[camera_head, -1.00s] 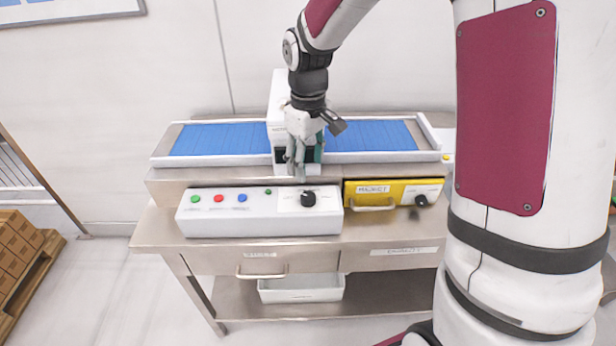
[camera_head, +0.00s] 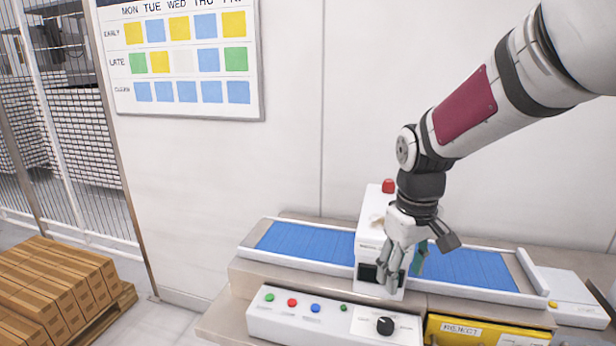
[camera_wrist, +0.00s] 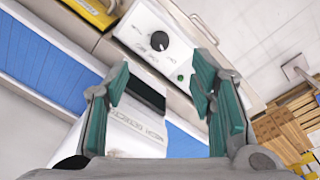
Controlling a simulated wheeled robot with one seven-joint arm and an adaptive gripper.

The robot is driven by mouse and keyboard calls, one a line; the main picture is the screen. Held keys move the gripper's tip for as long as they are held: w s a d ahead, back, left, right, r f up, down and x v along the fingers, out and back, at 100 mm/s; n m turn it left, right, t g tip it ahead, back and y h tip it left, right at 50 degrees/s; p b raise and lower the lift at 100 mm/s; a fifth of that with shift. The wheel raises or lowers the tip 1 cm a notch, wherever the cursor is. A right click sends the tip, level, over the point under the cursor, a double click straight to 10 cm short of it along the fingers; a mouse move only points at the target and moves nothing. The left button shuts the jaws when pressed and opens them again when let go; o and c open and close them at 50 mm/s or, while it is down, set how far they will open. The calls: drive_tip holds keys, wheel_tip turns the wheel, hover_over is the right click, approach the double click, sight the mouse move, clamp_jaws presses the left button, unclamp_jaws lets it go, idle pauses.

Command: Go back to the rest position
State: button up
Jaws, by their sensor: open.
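My gripper (camera_head: 406,262) is in front of the white machine head that straddles the blue conveyor in the head view. In the wrist view its two green-padded fingers (camera_wrist: 165,105) stand apart with nothing between them. Part of the housing is hidden behind my gripper.
A white control box (camera_head: 330,322) with coloured buttons and a black knob (camera_head: 385,325) stands in front of the belt. A yellow reject box (camera_head: 470,330) is to its right. Stacked cartons (camera_head: 60,285) stand on the floor at left. A schedule board (camera_head: 185,60) hangs on the wall.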

drive_tip(key=s+r+m+t, duration=0.2)
drive_tip(key=s+r, duration=0.3)
drive_tip(key=s, duration=0.4)
drive_tip(key=s+r+m+t, duration=0.2)
drive_tip(key=s+r, duration=0.3)
drive_tip(key=s, duration=0.5)
drive_tip(key=shift+s+m+t, duration=0.2)
drive_tip(key=shift+m+t, duration=0.1)
